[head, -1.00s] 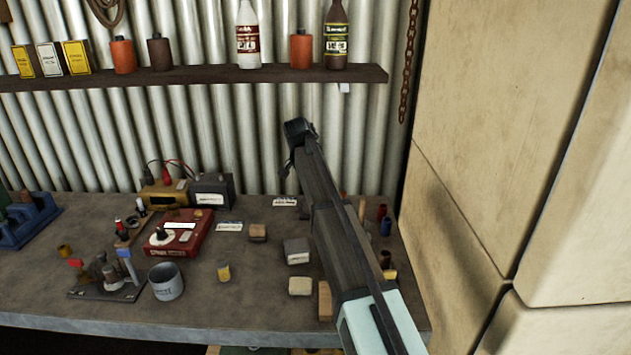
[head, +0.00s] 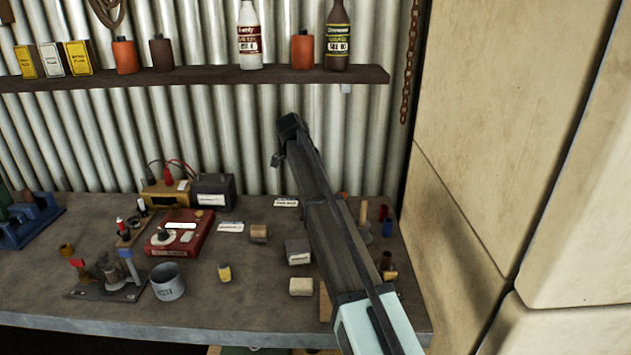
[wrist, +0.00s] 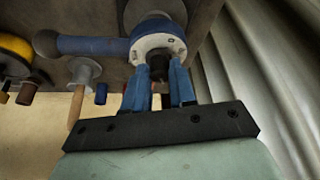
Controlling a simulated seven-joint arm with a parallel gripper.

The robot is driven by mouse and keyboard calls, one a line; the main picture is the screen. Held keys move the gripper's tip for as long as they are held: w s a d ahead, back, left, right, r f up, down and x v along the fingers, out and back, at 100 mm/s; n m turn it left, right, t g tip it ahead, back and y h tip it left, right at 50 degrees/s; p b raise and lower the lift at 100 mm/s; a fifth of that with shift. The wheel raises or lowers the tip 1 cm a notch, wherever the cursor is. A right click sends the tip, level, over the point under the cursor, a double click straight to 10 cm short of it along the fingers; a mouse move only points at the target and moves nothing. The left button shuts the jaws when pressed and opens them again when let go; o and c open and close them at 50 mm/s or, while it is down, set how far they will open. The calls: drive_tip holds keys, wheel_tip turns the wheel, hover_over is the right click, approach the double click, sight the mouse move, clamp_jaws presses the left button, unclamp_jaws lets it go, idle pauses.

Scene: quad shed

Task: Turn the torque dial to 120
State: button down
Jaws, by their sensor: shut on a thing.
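In the wrist view, the torque dial seems to be the dark knob (wrist: 131,68) in the white marked ring (wrist: 158,46) at the end of a blue body. A blue bar (wrist: 92,46) with a dark round end extends left from it. My gripper (wrist: 160,71) has its blue fingers at the ring and knob, shut on the dial. The fingers partly hide it, and the markings are too small to read. In the head view, my arm hides the gripper and this dial.
A red box (head: 190,240) with a white round knob stands on the bench (head: 215,305), near a grey cup (head: 167,284) and small blocks (head: 298,251). A wooden-handled piece (wrist: 76,106) is near my gripper. Corrugated wall (wrist: 262,80) lies close to the right.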

idle(0.3)
drive_tip(key=c, duration=0.9)
unclamp_jaws()
drive_tip(key=shift+r, duration=0.1)
drive_tip(key=v, duration=0.7)
drive_tip(key=shift+s+r, duration=0.1)
drive_tip(key=shift+r, duration=0.05)
drive_tip(key=shift+a, duration=0.1)
